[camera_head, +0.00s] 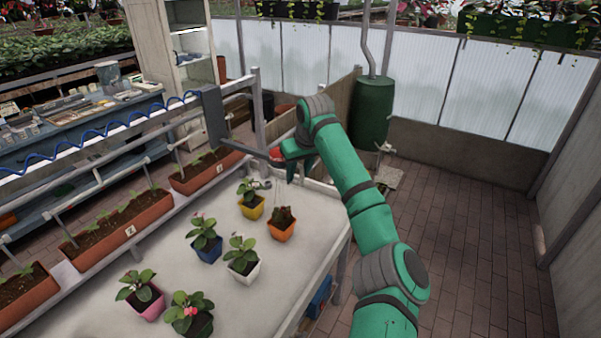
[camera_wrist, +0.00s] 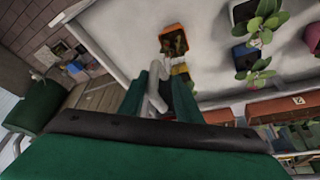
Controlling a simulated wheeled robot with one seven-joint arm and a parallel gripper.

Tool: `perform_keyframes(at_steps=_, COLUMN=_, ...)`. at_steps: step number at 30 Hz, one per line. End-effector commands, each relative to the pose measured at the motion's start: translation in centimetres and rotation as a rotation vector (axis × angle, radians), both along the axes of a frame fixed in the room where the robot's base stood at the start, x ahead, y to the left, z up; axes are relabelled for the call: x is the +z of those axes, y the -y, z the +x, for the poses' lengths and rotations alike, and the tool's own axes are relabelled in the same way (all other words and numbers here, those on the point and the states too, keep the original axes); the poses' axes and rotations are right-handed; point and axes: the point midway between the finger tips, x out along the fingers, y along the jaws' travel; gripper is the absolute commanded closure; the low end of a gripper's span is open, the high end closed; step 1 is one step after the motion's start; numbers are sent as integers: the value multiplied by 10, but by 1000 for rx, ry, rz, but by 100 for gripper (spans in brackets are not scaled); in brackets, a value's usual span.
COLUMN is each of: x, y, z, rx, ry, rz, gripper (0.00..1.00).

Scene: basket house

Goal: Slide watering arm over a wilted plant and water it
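The grey watering arm (camera_head: 243,148) reaches right from a dark bracket (camera_head: 213,115) on the rail and ends in a red part at my gripper (camera_head: 288,165). In the wrist view, my gripper's green fingers (camera_wrist: 163,95) lie either side of a pale grey piece of the arm; they appear closed on it. Faint thin streaks, like water, fall below the arm's end toward the orange pot (camera_head: 281,231). That pot holds a brownish, drooping wilted plant (camera_head: 283,214); both also show in the wrist view, the pot (camera_wrist: 173,31) just beyond the fingertips.
The white table (camera_head: 205,285) also carries green plants in yellow (camera_head: 252,210), blue (camera_head: 207,252), white (camera_head: 243,266), pink and dark pots. A blue coiled hose (camera_head: 100,132) runs along the rail. A green barrel (camera_head: 373,112) stands behind my arm. The brick floor at right is clear.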

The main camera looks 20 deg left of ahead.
Motion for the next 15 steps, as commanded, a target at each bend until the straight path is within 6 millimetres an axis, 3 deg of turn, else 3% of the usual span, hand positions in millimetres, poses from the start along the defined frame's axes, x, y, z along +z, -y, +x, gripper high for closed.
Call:
perform_keyframes(at_steps=8, x=6, y=10, z=1, rx=-10, ry=0, rz=-1, gripper=69)
perform_keyframes(at_steps=15, x=42, y=18, z=-11, rx=-7, ry=1, rz=0, gripper=69)
